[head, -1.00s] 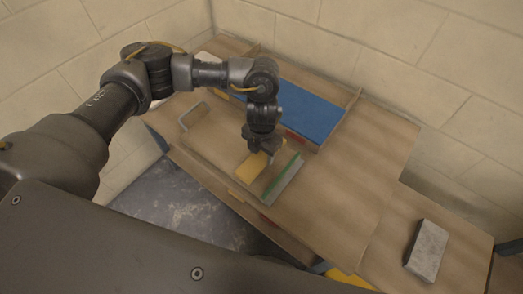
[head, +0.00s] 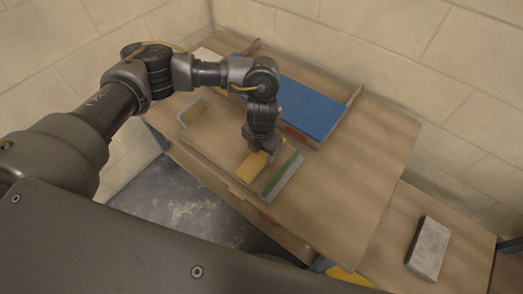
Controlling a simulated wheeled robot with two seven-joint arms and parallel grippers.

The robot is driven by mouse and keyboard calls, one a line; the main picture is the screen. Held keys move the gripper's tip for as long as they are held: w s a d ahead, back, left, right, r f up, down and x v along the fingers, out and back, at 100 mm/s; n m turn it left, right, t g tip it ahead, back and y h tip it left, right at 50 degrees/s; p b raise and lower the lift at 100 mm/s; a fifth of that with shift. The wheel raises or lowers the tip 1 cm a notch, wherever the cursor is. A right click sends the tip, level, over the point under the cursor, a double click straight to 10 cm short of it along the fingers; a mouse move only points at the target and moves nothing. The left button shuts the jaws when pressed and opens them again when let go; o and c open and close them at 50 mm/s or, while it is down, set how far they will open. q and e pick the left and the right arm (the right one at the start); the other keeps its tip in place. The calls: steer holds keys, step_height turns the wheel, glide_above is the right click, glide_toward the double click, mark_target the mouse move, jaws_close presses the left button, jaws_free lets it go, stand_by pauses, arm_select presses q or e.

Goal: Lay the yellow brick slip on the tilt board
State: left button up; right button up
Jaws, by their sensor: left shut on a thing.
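The yellow brick slip (head: 250,166) is a flat yellow piece at the middle of the head view, over the brown board with a grey handle (head: 207,142). I take this board to be the tilt board. My left gripper (head: 268,155) points down and is shut on the slip at its upper right end. The gripper hides that end. I cannot tell whether the slip touches the board. A grey strip with a green side (head: 282,177) lies just right of the slip. My right gripper is not in view.
A blue panel (head: 305,103) lies behind the gripper in a low wooden frame. A grey block (head: 428,248) rests on the lower bench (head: 383,262) at the right. The brown table (head: 350,175) right of the strip is clear. Block walls stand behind.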

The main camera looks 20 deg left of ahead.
arm_select(q)
steer(key=shift+f+b, duration=0.35)
steer(key=shift+f, duration=0.1)
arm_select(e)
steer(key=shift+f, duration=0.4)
arm_select(q)
steer(key=o, duration=1.3)
steer(key=shift+o, duration=0.2)
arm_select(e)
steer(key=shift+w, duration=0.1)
arm_select(q)
steer(key=shift+r, duration=0.3)
step_height(320, 180, up, 10)
steer(key=p, duration=0.1)
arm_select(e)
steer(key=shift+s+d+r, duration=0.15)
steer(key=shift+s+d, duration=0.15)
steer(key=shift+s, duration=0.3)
arm_select(q)
steer(key=shift+r, duration=0.15)
